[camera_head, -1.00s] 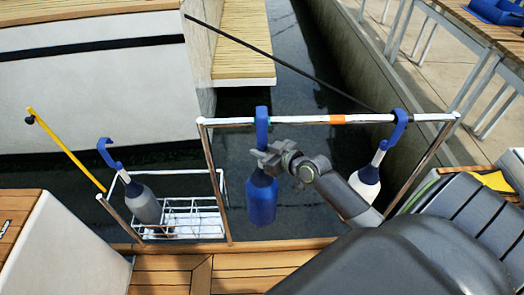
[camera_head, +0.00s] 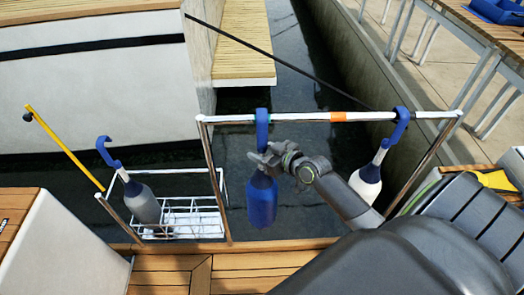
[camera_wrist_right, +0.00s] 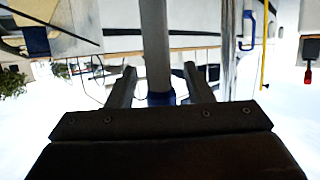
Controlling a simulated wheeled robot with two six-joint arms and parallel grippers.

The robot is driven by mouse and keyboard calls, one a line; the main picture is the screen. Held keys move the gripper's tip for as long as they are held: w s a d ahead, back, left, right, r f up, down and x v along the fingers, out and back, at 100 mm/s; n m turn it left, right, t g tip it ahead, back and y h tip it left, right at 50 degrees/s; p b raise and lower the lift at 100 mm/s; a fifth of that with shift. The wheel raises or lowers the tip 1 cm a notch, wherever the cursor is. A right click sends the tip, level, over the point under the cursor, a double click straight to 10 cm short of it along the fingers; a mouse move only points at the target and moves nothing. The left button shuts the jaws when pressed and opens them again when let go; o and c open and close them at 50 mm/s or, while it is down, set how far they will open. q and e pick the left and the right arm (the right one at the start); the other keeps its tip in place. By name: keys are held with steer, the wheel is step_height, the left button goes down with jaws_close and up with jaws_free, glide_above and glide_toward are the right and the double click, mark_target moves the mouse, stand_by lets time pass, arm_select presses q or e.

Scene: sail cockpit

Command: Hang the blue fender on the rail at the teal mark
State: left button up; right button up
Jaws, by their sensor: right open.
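The blue fender (camera_head: 262,203) hangs upright by its blue hook (camera_head: 262,122) from the left part of the white rail (camera_head: 300,117). A small bit of teal (camera_head: 269,118) shows on the rail right beside the hook; most of that mark is hidden. My right gripper (camera_head: 262,160) is at the fender's neck, below the hook. In the right wrist view the open jaws (camera_wrist_right: 158,85) stand on either side of the grey neck (camera_wrist_right: 156,45), with visible gaps. My left gripper is not in view.
A white and blue fender (camera_head: 368,175) hangs at the rail's right end, past an orange mark (camera_head: 338,117). A grey fender (camera_head: 141,203) stands in a white wire rack (camera_head: 190,215) at left. A yellow pole (camera_head: 64,148) leans out there. Water lies beyond the rail.

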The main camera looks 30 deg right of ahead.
steer(key=shift+s+f, duration=0.1)
steer(key=shift+f, duration=0.05)
steer(key=p+v, duration=0.2)
steer(key=v, duration=1.5)
steer(key=shift+s, duration=0.15)
steer(key=s+d+f+m+g+h, duration=0.1)
steer(key=s+d+f+g+h, duration=0.15)
steer(key=f, duration=0.55)
steer(key=s+d+f+m+g+h, duration=0.15)
steer(key=d+f, duration=0.25)
steer(key=f, duration=0.5)
steer(key=s+d+f+m+g+h, duration=0.1)
steer(key=s+d+f, duration=0.2)
steer(key=f, duration=0.5)
steer(key=s+a+f+g+p, duration=0.1)
steer(key=s+a+f+g, duration=0.25)
steer(key=s+f, duration=0.7)
steer(key=s+a+f+g, duration=0.4)
steer(key=s+a+f, duration=0.6)
steer(key=s+a, duration=0.1)
steer(key=shift+s+a+f+y, duration=0.35)
steer(key=shift+s+a+y, duration=0.05)
steer(key=shift+a, duration=0.15)
